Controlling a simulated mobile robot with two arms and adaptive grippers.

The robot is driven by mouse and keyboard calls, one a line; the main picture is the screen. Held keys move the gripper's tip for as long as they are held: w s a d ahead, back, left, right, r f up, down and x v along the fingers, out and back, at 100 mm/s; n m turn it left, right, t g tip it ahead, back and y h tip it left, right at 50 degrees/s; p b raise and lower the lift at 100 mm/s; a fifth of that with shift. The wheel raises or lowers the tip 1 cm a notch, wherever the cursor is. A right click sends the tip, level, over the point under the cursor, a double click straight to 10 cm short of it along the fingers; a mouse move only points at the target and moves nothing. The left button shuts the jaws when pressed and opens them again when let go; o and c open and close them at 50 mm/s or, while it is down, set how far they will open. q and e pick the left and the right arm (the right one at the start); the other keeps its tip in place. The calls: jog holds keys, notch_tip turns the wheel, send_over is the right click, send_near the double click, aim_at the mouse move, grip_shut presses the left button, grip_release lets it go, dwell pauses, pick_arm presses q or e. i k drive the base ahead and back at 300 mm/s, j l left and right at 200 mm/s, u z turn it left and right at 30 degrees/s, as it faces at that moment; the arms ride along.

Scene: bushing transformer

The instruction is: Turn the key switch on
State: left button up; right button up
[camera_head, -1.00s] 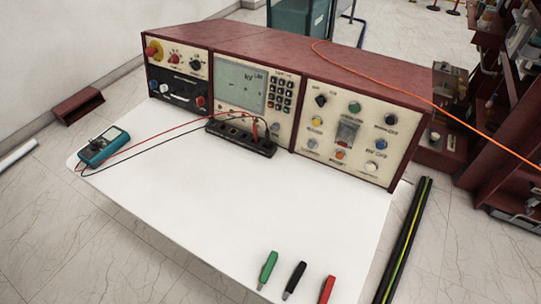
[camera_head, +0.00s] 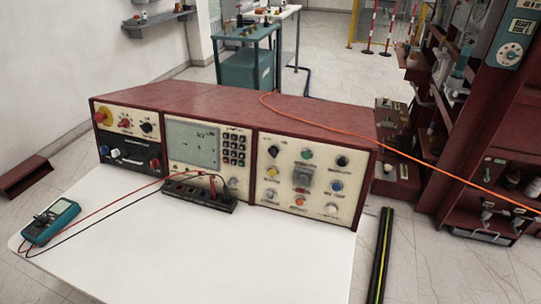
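The red console (camera_head: 230,103) stands on a white table with its front panels facing me. Its right panel (camera_head: 262,178) carries a black knob-like switch (camera_head: 273,151) at upper left, a green button (camera_head: 307,154), a dark round knob (camera_head: 342,161) and several coloured buttons. The left panel has a yellow-and-red knob (camera_head: 99,117), a red knob (camera_head: 124,123) and a black knob (camera_head: 146,127). The labels are too small to read, so I cannot tell which control is the key switch or its position. Neither of my grippers is in view.
A black terminal block (camera_head: 198,196) with red and black leads sits before the console. A teal meter (camera_head: 50,221) lies at the table's left. The white table (camera_head: 200,255) is otherwise clear. An orange cable (camera_head: 420,163) runs to the right. A shelf unit (camera_head: 470,140) stands at right.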

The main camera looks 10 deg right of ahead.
aim_at(273, 153)
jog(key=j, duration=0.7)
jog(key=k+j, duration=0.15)
jog(key=j, duration=0.55)
jog(key=u, duration=0.05)
